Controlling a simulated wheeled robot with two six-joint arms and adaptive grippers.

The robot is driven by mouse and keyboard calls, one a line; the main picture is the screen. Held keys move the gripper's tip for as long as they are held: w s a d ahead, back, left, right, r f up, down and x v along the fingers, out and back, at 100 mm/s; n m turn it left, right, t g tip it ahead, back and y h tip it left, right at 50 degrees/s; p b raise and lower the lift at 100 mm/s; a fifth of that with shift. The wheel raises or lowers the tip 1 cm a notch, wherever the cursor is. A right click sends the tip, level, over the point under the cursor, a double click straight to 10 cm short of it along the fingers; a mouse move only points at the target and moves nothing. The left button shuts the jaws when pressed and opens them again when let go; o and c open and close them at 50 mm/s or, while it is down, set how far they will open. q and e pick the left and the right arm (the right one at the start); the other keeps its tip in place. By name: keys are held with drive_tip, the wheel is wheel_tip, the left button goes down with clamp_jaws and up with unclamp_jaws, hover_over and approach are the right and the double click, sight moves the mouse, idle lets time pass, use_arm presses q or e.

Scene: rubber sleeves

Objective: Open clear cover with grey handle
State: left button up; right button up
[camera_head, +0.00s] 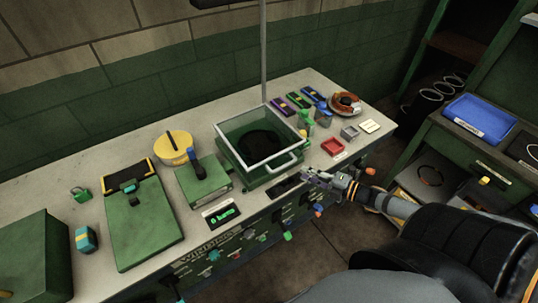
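The clear cover (237,132) is a see-through pane in a pale grey frame. It lies over the top of a green box (243,178) on the workbench, and a dark round hollow shows through it. Its grey handle (284,164) is a bar on the front right edge. My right gripper (305,175) is just right of the handle and a little nearer the camera, apparently apart from it. Its fingers point left. They are too small to show whether they are open or shut, and I see nothing held. My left gripper is out of view.
Left of the box are a green block with a dark lever (204,181), a yellow round container (173,149) and a green panel (143,225). A thin grey post (263,60) rises behind. Knobs line the bench front.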

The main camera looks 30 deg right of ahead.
sight(284, 165)
drive_tip(key=b+x, duration=0.8)
drive_tip(key=shift+f, duration=0.4)
drive_tip(key=shift+w+a+b, duration=0.25)
drive_tip(key=shift+w+b, duration=0.35)
drive_tip(key=shift+b, duration=0.05)
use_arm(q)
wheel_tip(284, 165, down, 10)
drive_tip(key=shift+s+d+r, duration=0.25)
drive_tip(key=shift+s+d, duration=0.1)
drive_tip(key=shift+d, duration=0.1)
use_arm(e)
drive_tip(key=shift+w+a+r, duration=0.1)
drive_tip(key=shift+w+r, duration=0.1)
drive_tip(key=shift+w, duration=0.05)
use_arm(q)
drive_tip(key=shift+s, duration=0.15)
use_arm(e)
clamp_jaws()
